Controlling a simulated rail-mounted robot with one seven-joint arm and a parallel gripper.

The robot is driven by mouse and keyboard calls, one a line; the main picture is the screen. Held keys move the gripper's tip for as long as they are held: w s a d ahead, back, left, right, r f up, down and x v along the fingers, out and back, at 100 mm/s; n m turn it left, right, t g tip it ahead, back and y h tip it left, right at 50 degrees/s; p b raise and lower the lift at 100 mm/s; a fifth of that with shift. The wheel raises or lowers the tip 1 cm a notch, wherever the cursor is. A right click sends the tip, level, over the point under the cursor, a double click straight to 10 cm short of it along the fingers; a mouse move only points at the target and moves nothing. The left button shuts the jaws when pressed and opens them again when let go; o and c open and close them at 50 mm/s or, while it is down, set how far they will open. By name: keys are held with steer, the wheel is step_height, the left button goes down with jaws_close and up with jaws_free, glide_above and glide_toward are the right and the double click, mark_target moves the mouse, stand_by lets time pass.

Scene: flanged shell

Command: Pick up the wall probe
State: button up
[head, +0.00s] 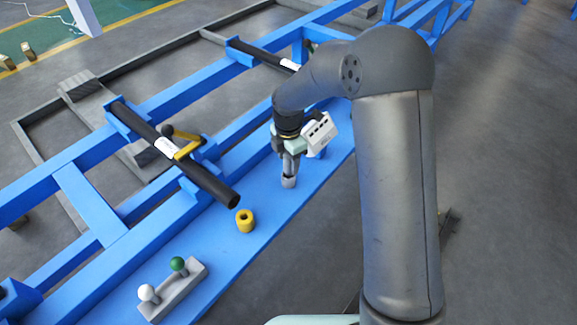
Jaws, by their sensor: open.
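I cannot tell for sure which thing is the wall probe. A grey block (183,295) at the front left of the blue bench holds two upright ball-topped pieces, one with a white ball (146,292) and one with a green ball (178,264). My gripper (289,181) points down over the blue bench, to the right of and farther back than the block, well apart from both pieces. Its jaws are open; the gap between the fingers is too small to see clearly. No held thing can be made out.
A yellow ring (245,221) stands on the blue bench (215,255) between the block and my gripper. A black tube (210,184) lies across blue supports, with a yellow-and-black tool (186,148) at it. Another black tube (268,57) lies farther back. The bench around the ring is clear.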

mark_target(288, 166)
step_height(288, 166, down, 3)
steer(key=shift+f, duration=0.15)
steer(key=c, duration=1)
steer(key=shift+c, duration=0.2)
